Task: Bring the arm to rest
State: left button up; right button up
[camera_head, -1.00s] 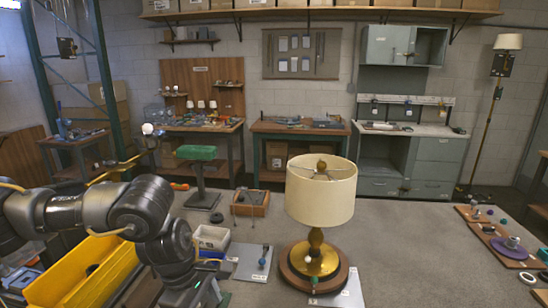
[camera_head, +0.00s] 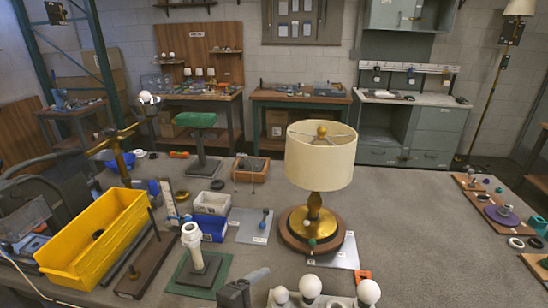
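The table lamp stands upright on the grey table, right of the middle. Its cream shade (camera_head: 320,160) sits over a brass stem (camera_head: 314,205) on a round brown and brass base (camera_head: 311,226). A gold finial (camera_head: 321,131) tops the shade.
A yellow bin (camera_head: 98,240), a white and a blue box (camera_head: 208,226), and a white post on a green plate (camera_head: 196,250) crowd the left. White bulbs (camera_head: 310,286) stand at the front. The table (camera_head: 420,235) right of the lamp is mostly clear.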

pick_arm(q)
jog(key=s+a+f+n+g+y, duration=0.75)
jog(key=s+a+f+n, duration=1.15)
jog(key=a, duration=0.3)
notch_tip(320, 180, down, 24)
jog(key=s+r, duration=0.1)
jog(key=s, duration=0.1)
jog(key=s+a+f+g+y, duration=0.1)
jog(key=s+a+f+g, duration=0.1)
jog(key=s+f, duration=1.4)
jog(key=shift+s+a+f, duration=0.3)
jog(key=shift+s+f, duration=0.05)
jog(key=shift+f, duration=0.55)
jog(key=shift+c, duration=0.4)
